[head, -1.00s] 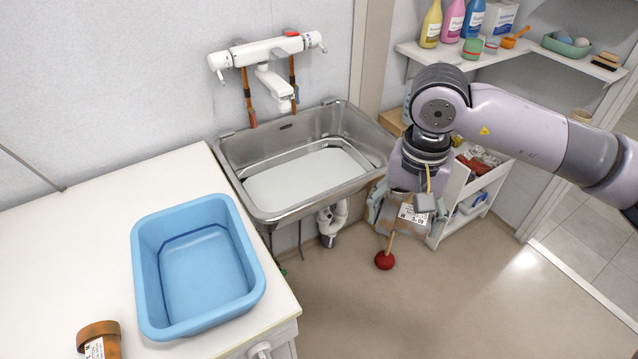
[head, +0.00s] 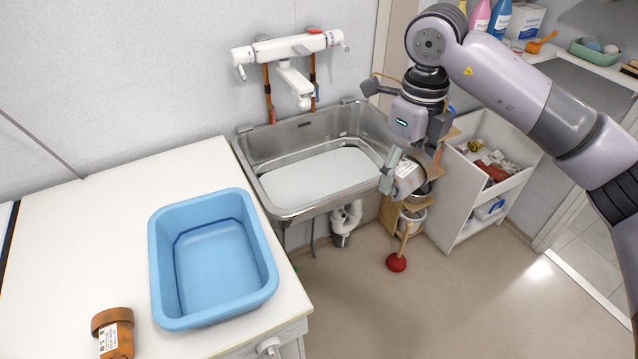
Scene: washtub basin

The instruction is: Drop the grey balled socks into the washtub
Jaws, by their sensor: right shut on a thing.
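The blue washtub (head: 262,290) stands on the white counter at the left and looks empty. My right gripper (head: 401,175) is shut on a small grey-brown thing with a white printed label (head: 405,171). The fingers hide part of this thing, and I cannot tell whether it is the grey balled socks. The gripper hangs in front of the sink's right side, well to the right of the washtub. No other grey balled socks show. My left gripper is not in view.
A brown labelled jar (head: 112,332) stands on the counter (head: 70,240) left of the washtub. A steel sink (head: 290,212) with a white tap (head: 290,48) lies between the washtub and my right gripper. A red plunger (head: 397,262) and a white shelf unit (head: 455,205) stand below right.

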